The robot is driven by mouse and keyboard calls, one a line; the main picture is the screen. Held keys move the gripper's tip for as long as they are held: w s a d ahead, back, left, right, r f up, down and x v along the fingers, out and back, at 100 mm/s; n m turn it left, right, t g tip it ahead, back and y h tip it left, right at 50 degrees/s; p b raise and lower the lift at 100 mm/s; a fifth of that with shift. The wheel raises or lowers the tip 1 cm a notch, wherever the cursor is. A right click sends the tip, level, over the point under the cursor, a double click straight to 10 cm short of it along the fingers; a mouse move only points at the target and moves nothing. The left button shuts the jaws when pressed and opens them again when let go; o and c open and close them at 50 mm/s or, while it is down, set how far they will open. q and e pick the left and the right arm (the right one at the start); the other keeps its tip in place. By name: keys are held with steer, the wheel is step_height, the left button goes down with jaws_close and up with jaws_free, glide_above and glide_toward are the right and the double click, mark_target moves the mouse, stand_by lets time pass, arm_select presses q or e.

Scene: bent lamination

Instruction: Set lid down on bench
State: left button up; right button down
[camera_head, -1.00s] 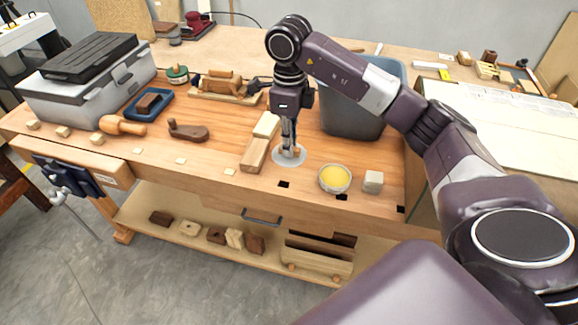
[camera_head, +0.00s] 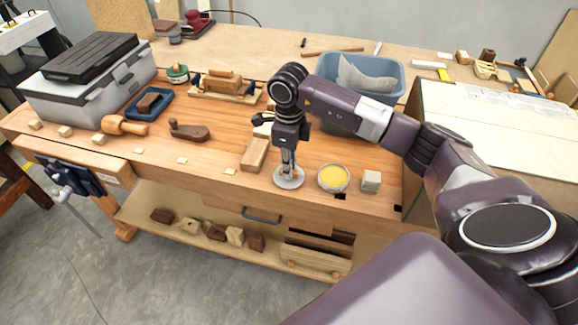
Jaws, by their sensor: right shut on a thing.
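The lid (camera_head: 289,181) is a flat, pale grey disc at the front of the wooden bench (camera_head: 215,155). My right gripper (camera_head: 288,169) comes straight down on it and is shut on its middle. The lid looks level and at or very near the bench top; I cannot tell whether it touches. An open round tin with yellow contents (camera_head: 333,178) stands just to the right of the lid. My left gripper is not in view.
A pale block (camera_head: 371,181) stands right of the tin. Wooden pieces (camera_head: 255,154) lie left of my right gripper. A blue-grey bin (camera_head: 385,72) stands behind my arm. A hand plane (camera_head: 225,86) and a mallet (camera_head: 124,126) lie farther left.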

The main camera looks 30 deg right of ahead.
steer(key=c, duration=1.9)
jaws_free()
steer(key=shift+f, duration=0.1)
steer(key=shift+c, duration=0.2)
steer(key=shift+r+p, duration=0.3)
steer(key=shift+r, duration=0.05)
step_height(320, 180, up, 12)
steer(key=b, duration=0.3)
steer(key=shift+f, duration=0.15)
